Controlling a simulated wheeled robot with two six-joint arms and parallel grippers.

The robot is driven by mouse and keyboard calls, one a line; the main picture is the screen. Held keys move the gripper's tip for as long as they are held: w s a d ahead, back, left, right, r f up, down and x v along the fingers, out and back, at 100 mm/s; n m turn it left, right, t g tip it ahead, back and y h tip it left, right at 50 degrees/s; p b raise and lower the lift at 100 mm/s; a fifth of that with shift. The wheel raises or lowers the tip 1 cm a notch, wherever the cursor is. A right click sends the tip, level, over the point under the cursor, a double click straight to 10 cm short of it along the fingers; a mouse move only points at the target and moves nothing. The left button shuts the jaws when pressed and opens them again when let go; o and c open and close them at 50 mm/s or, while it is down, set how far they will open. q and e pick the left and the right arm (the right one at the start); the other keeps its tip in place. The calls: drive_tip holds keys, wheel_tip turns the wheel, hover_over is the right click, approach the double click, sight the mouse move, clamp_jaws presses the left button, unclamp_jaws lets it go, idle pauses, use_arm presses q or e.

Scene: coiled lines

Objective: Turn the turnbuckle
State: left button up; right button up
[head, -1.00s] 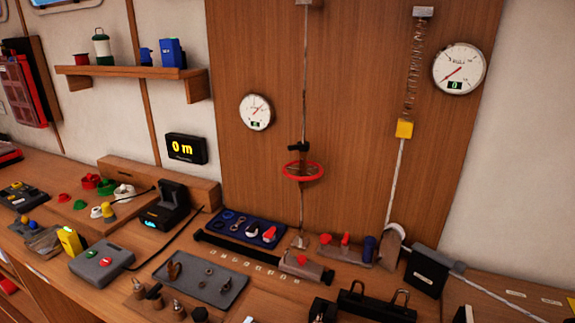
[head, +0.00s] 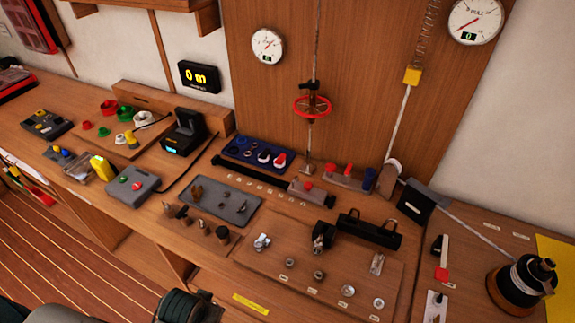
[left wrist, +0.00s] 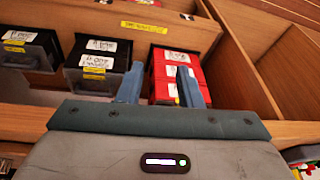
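A red ring-shaped handwheel (head: 313,107) sits around a thin vertical line in front of the wooden back panel, with a black fitting just above it. It looks like the turnbuckle. The line runs down to a small fitting at the bench. No gripper is near it in the head view. In the left wrist view my left gripper (left wrist: 160,68) has its two blue-grey fingers apart with nothing between them. It faces a low shelf with labelled bins. My right gripper is not in view.
A round dial (head: 267,46) is left of the line, and another dial (head: 475,20) is at the upper right. A grey tray (head: 225,203) and a black spool (head: 520,285) are on the bench.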

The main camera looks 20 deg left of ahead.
use_arm(q)
wheel_tip(320, 180, up, 7)
drive_tip(key=w+d+p, duration=0.2)
drive_tip(key=n+t+h+p, duration=0.1)
drive_tip(key=n+t+h, duration=0.5)
drive_tip(key=n+t, duration=1)
approach(296, 107)
drive_tip(key=n+g, duration=0.1)
drive_tip(key=p+x, duration=0.1)
drive_tip(key=x, duration=0.8)
drive_tip(key=shift+w+r, duration=0.2)
drive_tip(key=shift+w, duration=0.15)
clamp_jaws()
